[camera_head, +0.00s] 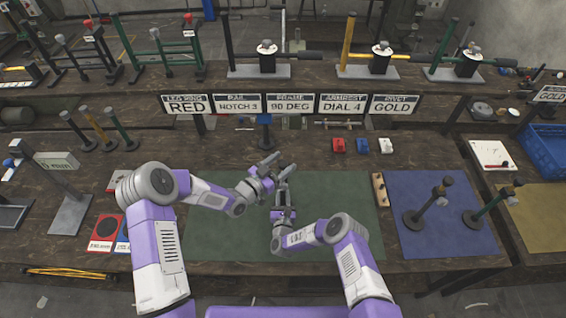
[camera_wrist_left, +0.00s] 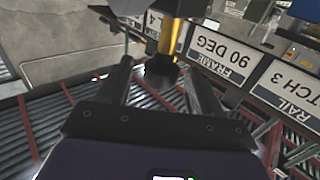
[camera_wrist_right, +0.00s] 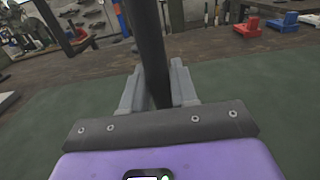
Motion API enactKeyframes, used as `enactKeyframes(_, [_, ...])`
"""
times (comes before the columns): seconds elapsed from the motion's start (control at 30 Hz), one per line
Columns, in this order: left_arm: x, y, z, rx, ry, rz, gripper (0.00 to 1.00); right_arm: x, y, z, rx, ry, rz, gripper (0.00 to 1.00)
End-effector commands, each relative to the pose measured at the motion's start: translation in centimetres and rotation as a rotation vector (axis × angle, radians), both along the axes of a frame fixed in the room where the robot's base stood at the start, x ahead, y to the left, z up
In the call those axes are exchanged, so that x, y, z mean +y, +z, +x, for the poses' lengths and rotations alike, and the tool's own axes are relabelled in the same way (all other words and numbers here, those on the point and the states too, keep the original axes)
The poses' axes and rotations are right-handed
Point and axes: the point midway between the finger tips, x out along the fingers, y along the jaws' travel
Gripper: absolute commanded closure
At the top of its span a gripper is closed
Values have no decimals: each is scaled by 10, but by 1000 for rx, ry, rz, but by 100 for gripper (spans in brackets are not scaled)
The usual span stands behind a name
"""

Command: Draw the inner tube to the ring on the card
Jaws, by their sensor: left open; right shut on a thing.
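My right gripper (camera_head: 284,177) is shut on a dark upright tube, which stands between its fingers in the right wrist view (camera_wrist_right: 153,45). The tube's lower end is hidden behind the gripper. My left gripper (camera_head: 277,160) is open just above and left of the right one, over the green mat. In the left wrist view a yellow post with a dark end (camera_wrist_left: 172,42) shows between its spread fingers (camera_wrist_left: 160,82); I cannot tell its distance. No ring on the held tube is visible. The leg card (camera_head: 187,105) reads "LEG RING RED".
Red, blue and white blocks (camera_head: 362,145) sit behind the green mat (camera_head: 345,225). Two posts stand on the blue mat (camera_head: 445,240) at right. Several posts stand at back left (camera_head: 97,128). A tan wooden block (camera_head: 380,188) lies at the green mat's right edge.

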Motion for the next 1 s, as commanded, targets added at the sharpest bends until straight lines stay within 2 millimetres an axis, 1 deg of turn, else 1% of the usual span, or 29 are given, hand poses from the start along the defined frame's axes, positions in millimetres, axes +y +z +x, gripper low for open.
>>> enactKeyframes(0.1, [-5,1,5,-1,0,0,36,0,1,1,-3,-1,0,100])
enactKeyframes(0.37, [-6,0,5,-1,0,-1,36,0,1,1,-3,-1,0,100])
enactKeyframes(0.4, [-6,0,5,-1,0,-1,39,0,1,1,-3,0,0,100])
enactKeyframes(0.47, [-5,0,5,-1,0,-1,48,0,1,1,-3,0,0,100])
enactKeyframes(0.8, [-5,0,5,-1,0,-1,100,0,1,1,-3,-1,0,100])
enactKeyframes(0.93, [-5,1,5,-1,0,-1,100,0,1,1,-3,-1,0,100])
enactKeyframes(1.0, [-5,4,6,-2,0,-1,100,0,1,1,-3,-1,0,100])
